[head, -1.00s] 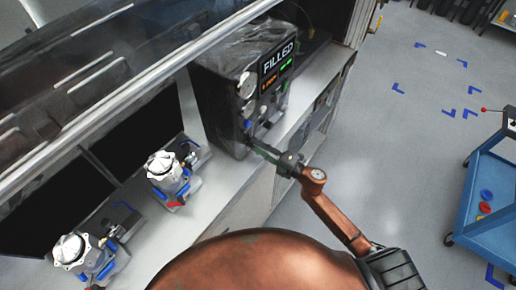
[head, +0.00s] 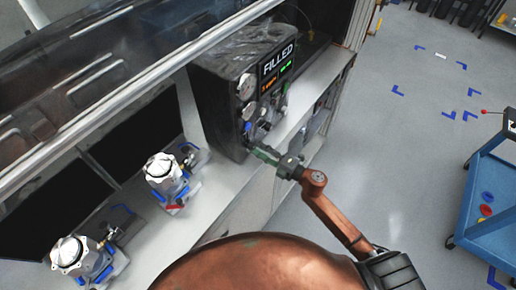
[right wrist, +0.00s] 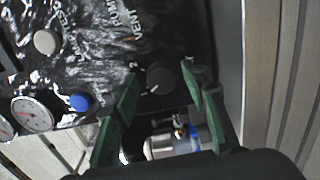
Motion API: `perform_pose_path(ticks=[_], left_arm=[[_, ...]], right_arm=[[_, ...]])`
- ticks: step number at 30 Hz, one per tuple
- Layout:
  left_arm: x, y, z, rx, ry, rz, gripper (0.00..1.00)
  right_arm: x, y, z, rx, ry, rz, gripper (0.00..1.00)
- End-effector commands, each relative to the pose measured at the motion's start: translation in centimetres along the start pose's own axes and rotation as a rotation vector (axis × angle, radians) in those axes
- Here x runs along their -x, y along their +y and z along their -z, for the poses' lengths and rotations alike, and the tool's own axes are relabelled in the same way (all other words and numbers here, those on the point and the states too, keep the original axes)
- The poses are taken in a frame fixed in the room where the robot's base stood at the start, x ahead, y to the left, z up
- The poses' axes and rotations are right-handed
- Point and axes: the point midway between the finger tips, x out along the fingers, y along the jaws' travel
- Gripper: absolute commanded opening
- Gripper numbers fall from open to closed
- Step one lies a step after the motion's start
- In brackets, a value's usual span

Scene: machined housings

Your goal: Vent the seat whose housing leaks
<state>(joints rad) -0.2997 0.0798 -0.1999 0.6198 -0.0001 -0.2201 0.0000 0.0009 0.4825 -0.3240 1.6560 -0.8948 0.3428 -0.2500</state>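A dark test unit (head: 220,105) with a screen reading "FILLED" stands on the bench. Its panel in the right wrist view (right wrist: 125,50) carries a dark knob (right wrist: 160,78) with a white pointer mark, a blue button (right wrist: 80,101), a pale button (right wrist: 46,41) and the word "VENT". My right gripper (head: 256,149) is at the unit's lower front. In the right wrist view, its green fingers (right wrist: 163,88) are apart on either side of the knob, with visible gaps. Two silver housings, one nearer the unit (head: 162,172) and one further left (head: 72,255), sit in seats with blue parts. My left gripper is out of view.
A gauge (right wrist: 33,114) is on the panel. A glass-like cover (head: 110,65) hangs over the back of the bench (head: 205,195). A blue cart (head: 495,195) stands at the right. The floor between bench and cart is open.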

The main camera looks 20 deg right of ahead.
Motion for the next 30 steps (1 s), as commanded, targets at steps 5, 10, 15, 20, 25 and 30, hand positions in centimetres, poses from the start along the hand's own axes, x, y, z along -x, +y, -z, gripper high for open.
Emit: perform_pose_path(ticks=[5,10,15,20,25,30], left_arm=[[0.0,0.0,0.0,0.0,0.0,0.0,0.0],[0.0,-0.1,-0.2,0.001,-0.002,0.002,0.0],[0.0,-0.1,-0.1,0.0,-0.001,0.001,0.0],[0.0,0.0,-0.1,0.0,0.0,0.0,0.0],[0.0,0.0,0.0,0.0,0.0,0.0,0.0],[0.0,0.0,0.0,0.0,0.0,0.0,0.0]], right_arm=[[0.0,-0.1,0.0,-0.001,0.001,0.001,0.44],[0.4,-0.1,0.0,-0.002,0.0,0.002,0.44],[2.6,-0.3,0.1,-0.001,0.0,0.004,0.44],[6.0,-0.2,0.0,-0.002,0.0,0.004,0.44],[9.3,-0.1,0.0,-0.002,-0.001,0.003,0.44],[11.3,-0.1,-0.1,0.0,-0.001,0.001,0.44]])
